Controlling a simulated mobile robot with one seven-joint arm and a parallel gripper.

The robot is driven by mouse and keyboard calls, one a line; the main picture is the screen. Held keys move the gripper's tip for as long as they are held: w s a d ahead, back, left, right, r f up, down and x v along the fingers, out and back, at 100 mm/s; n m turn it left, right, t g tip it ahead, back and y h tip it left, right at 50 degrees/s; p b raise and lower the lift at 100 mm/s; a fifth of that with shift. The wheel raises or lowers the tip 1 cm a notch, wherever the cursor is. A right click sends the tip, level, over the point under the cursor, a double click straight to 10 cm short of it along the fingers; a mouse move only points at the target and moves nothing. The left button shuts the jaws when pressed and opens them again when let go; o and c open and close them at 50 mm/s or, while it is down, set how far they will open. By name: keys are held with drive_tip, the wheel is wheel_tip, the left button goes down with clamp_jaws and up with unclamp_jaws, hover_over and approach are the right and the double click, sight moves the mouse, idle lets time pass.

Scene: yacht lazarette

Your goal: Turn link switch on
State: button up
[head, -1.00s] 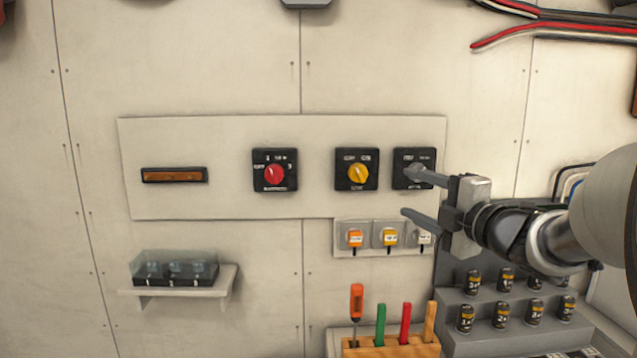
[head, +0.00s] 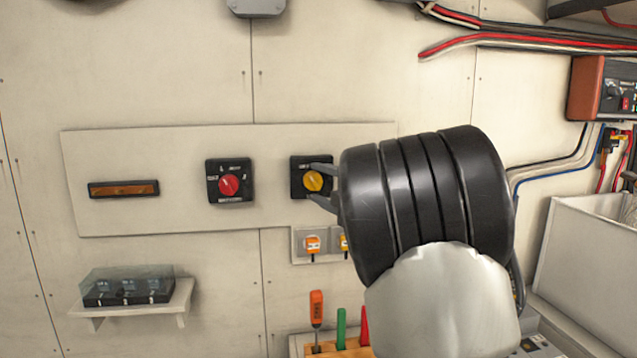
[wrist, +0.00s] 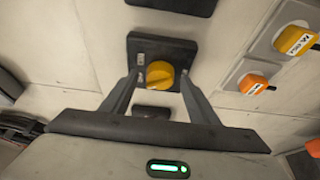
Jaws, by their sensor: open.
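A yellow rotary knob (head: 313,181) on a black square plate is mounted on the pale wall panel. It also shows in the wrist view (wrist: 160,74). Its lettering is too small to read, so I cannot tell if it is the link switch. My gripper (head: 324,183) is open, one finger on either side of this knob. In the wrist view, my gripper (wrist: 159,78) has its fingertips over the plate beside the knob, with gaps visible. Contact is not clear. My arm hides the panel to the right of this switch in the head view.
A red rotary switch (head: 229,184) and an amber bar display (head: 124,189) are to the left. An orange plug (head: 313,245) sits below. A shelf with a clear-covered box (head: 128,286) is lower left. A screwdriver (head: 317,308) stands in a wooden rack. Cables (head: 540,42) run upper right.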

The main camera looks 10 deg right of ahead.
drive_tip(key=shift+w+a, duration=0.15)
drive_tip(key=shift+w, duration=0.25)
drive_tip(key=shift+c, duration=0.5)
drive_tip(key=c, duration=0.9)
drive_tip(key=shift+c, duration=0.2)
